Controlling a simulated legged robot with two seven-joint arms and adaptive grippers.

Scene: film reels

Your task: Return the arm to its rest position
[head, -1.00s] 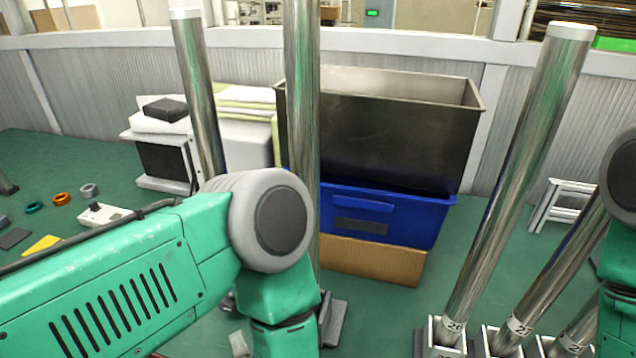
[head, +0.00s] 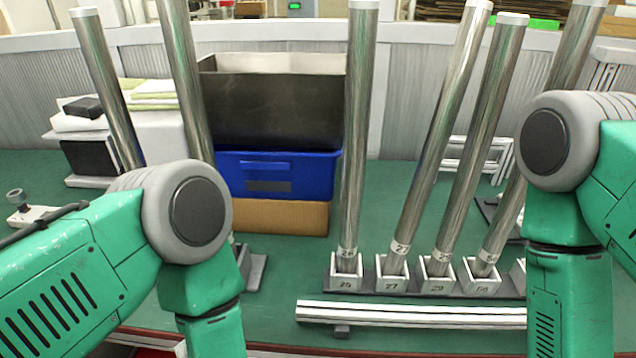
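My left arm (head: 75,265) comes in from the left in the head view, green with a grey round joint, and bends downward at the elbow. My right arm (head: 570,250) comes in from the right and also bends downward. Both forearms run out of the bottom of the picture, so neither gripper is in view. Whether either one holds anything is hidden.
Tall metal poles stand in numbered white holders (head: 345,272) between my arms, some tilted. A metal rail (head: 410,314) lies in front of them. Behind are a blue bin (head: 276,174), a dark metal bin (head: 272,105) and a cardboard box (head: 272,216). Green floor shows between.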

